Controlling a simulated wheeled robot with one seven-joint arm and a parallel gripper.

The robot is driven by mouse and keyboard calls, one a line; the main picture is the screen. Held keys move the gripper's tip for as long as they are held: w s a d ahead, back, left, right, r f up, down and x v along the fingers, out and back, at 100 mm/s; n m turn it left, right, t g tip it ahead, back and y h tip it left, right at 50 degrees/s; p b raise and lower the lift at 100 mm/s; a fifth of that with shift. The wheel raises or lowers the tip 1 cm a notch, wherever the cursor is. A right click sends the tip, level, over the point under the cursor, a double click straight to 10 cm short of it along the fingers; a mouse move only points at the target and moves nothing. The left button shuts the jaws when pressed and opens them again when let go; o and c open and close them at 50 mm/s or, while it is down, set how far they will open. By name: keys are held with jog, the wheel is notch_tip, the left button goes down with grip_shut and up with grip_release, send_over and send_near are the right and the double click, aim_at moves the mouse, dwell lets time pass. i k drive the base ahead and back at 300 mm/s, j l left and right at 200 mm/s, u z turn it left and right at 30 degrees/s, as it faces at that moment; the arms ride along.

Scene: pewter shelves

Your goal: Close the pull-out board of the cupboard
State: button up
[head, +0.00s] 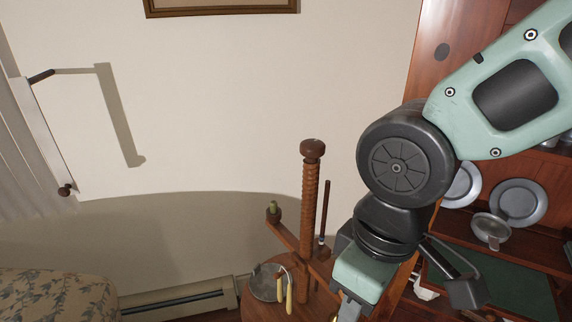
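The wooden cupboard (426,70) stands at the right, with pewter plates on its shelves. A board with a green top and a wooden edge (512,287) shows at the lower right, below the plates, and looks like the pull-out board. My arm hides its left part, and the picture's lower edge cuts it off, so how far it is out cannot be told. My arm comes in from the upper right and bends down in front of the cupboard. Its end reaches the bottom edge, left of the green board. The fingertips cannot be made out, nor any contact with the board.
A round wooden stand (262,306) with a threaded post (309,200) and a metal pan (267,283) is close left of my arm's end. Pewter plates (520,203) and a handled cup (491,229) stand above the green board. A floral seat (50,294) is at the lower left.

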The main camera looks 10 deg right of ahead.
aim_at(518, 292)
jog(key=k+j+z, duration=0.1)
jog(key=z, duration=1.25)
jog(key=k+j+z, duration=0.3)
jog(key=i, duration=0.1)
